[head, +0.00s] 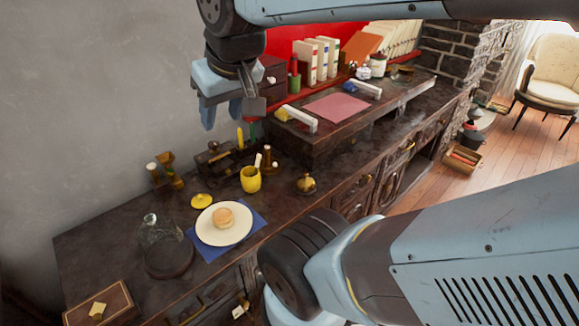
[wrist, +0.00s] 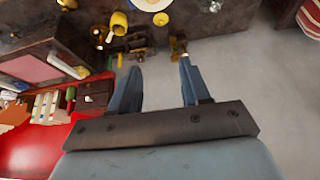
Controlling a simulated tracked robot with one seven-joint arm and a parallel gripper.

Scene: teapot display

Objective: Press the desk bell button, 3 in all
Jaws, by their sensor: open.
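The desk bell is a small brass dome with a button on top (head: 306,183). It stands on the dark desk, right of the yellow cup, near the front edge. In the wrist view a small golden thing at the top edge, cut off, looks like the bell (wrist: 67,4). My gripper (head: 230,117) hangs over the back of the desk, well up and to the left of the bell. Its two blue fingers are apart and empty, as the wrist view shows (wrist: 157,70). Nothing of mine touches the bell.
The yellow cup (head: 250,180) and a plate with a bun (head: 240,232) stand left of the bell. A glass dome (head: 159,236) stands farther left. The raised desk shelf (head: 300,146) rises behind the bell. Bare desk surrounds the bell.

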